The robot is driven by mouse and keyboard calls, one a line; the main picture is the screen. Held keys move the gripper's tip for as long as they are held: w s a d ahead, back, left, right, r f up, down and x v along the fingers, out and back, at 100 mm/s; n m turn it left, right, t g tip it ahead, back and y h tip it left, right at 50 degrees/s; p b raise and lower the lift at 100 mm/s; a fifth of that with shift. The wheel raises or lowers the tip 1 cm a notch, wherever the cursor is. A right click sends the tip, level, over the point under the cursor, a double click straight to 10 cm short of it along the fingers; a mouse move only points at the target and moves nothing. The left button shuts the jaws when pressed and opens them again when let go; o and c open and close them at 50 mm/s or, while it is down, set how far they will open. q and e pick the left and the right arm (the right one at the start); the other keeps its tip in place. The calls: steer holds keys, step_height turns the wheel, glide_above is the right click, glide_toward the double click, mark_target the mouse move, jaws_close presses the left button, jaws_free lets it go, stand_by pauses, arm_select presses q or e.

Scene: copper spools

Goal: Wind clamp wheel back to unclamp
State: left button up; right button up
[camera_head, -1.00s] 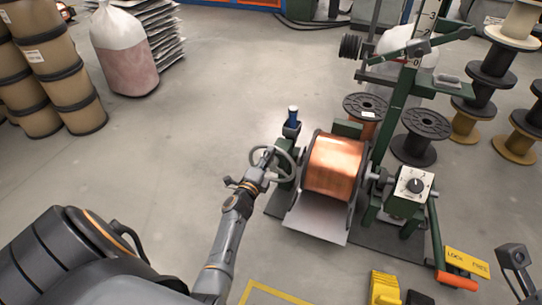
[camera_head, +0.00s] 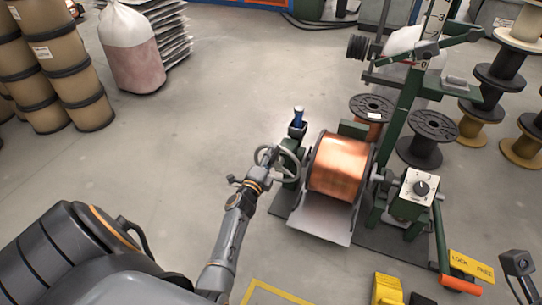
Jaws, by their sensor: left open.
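The clamp wheel (camera_head: 291,157) is a grey handwheel on the left side of the green winding machine. A copper spool (camera_head: 339,167) sits in the machine just right of the wheel, with a metal plate in front of it. My left gripper (camera_head: 262,166) is at the wheel's left rim and is open. Its fingers are small here and partly overlap the rim, so I cannot tell whether they touch it. Part of my right arm (camera_head: 517,264) shows at the lower right edge; its gripper's jaws cannot be made out.
A control box with a dial (camera_head: 420,188) stands right of the spool. An orange-handled lever (camera_head: 465,289) lies by a yellow "LOCK FREE" plate (camera_head: 471,266). Black reels (camera_head: 428,135) stand behind. Brown drums (camera_head: 62,75) are at the far left. The floor left of the machine is clear.

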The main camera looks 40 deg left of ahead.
arm_select(q)
steer(key=v, duration=1.2)
